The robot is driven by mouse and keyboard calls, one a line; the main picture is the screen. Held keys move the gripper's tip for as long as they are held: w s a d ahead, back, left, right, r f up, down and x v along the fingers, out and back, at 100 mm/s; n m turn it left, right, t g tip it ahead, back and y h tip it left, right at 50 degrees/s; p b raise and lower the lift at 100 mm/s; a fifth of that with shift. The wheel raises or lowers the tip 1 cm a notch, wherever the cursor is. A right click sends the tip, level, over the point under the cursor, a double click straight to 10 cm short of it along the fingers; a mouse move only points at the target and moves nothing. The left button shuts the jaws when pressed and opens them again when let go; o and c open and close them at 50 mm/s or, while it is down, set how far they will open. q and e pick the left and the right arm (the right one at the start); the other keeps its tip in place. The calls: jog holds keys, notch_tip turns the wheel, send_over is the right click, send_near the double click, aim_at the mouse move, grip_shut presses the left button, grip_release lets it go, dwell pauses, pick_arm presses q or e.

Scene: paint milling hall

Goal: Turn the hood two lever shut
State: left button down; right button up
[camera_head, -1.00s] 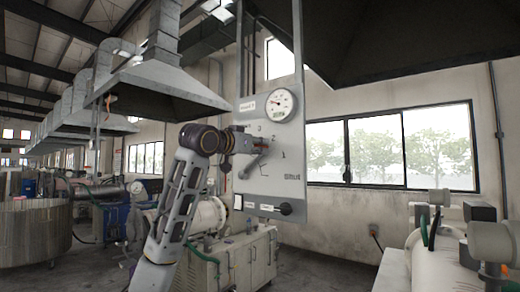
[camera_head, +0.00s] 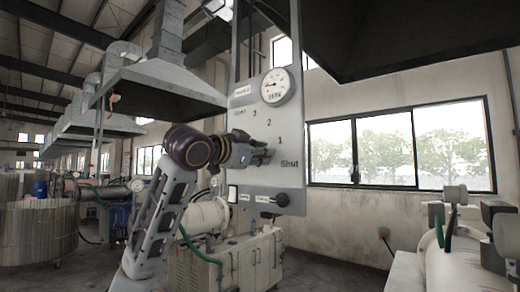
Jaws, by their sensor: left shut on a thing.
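The hood control panel (camera_head: 290,118) is a grey plate hanging in the middle, marked Open, 3, 2, 1 and Shut in an arc. A small white label at its upper left appears to name the hood. My left gripper (camera_head: 262,154) comes in from the left and is shut at the panel face, left of the marks 1 and Shut. It is shut on the lever, which is mostly hidden behind the fingers, so I cannot tell its exact angle. My right gripper is not in view.
A round gauge (camera_head: 276,87) sits above the marks. A dark knob (camera_head: 282,200) sticks out at the panel's lower edge. A cream cabinet (camera_head: 240,262) stands below, white machinery (camera_head: 445,262) at the right. A dark hood (camera_head: 400,40) overhangs the upper right.

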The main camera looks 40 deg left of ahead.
pick_arm(q)
jog(key=shift+d+f+m+b, duration=0.2)
jog(key=shift+f+m+b, duration=0.2)
jog(key=shift+f+m, duration=1.05)
jog(key=shift+f, duration=0.25)
jog(key=c, duration=1.3)
grip_release()
jog(key=shift+r, duration=0.1)
jog(key=shift+s, duration=0.15)
jog(key=s, duration=0.7)
jog(key=s+a, duration=0.1)
jog(key=s, duration=0.3)
jog(key=shift+s, duration=0.35)
jog(key=shift+d+n, duration=0.1)
jog(key=shift+n, duration=0.15)
